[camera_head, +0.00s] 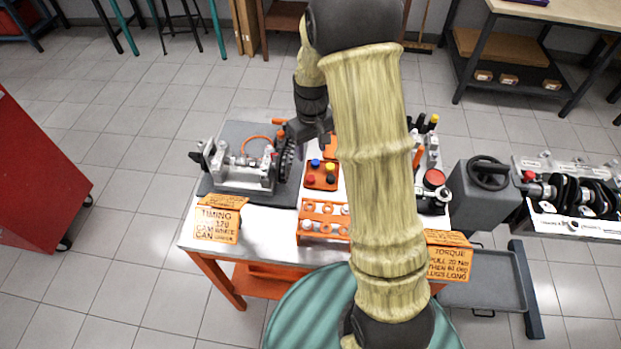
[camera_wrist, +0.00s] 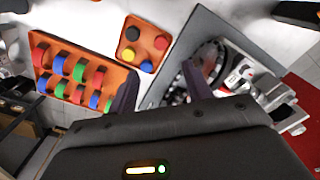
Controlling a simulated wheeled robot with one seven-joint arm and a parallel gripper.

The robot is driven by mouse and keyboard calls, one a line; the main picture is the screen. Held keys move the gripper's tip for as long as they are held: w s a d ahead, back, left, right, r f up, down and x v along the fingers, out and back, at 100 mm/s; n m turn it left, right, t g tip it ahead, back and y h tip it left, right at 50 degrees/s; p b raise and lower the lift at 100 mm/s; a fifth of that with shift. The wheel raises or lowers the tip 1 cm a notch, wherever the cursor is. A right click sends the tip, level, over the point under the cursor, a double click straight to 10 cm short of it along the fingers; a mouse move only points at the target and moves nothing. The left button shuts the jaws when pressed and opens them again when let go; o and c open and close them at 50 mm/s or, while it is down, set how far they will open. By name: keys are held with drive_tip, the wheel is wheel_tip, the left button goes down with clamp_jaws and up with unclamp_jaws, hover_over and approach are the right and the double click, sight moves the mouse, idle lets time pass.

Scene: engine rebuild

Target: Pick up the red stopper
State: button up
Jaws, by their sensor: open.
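The red stopper (camera_head: 311,179) sits in the front left corner of a small orange holder (camera_head: 321,187). A blue, a yellow and a black stopper share the holder. In the wrist view the red stopper (camera_wrist: 161,42) is at the holder's upper right, beyond my fingertips. My gripper (camera_head: 312,136) is above the table, behind the holder in the head view. Its two fingers stand apart with nothing between them in the wrist view (camera_wrist: 158,86).
A grey engine part (camera_head: 240,175) lies on a dark mat beside the holder. An orange rack (camera_head: 322,235) with rings stands in front of it. Orange signs (camera_head: 217,222) mark the front of the table. A dial gauge (camera_head: 434,178) and tools stand at the right.

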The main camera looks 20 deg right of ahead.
hover_over(311, 178)
wheel_tip(311, 178, down, 7)
drive_tip(key=shift+w+d+r+p, duration=0.1)
drive_tip(key=shift+p, duration=0.25)
drive_tip(key=shift+f+p, duration=0.75)
drive_tip(key=shift+f, duration=1.85)
clamp_jaws()
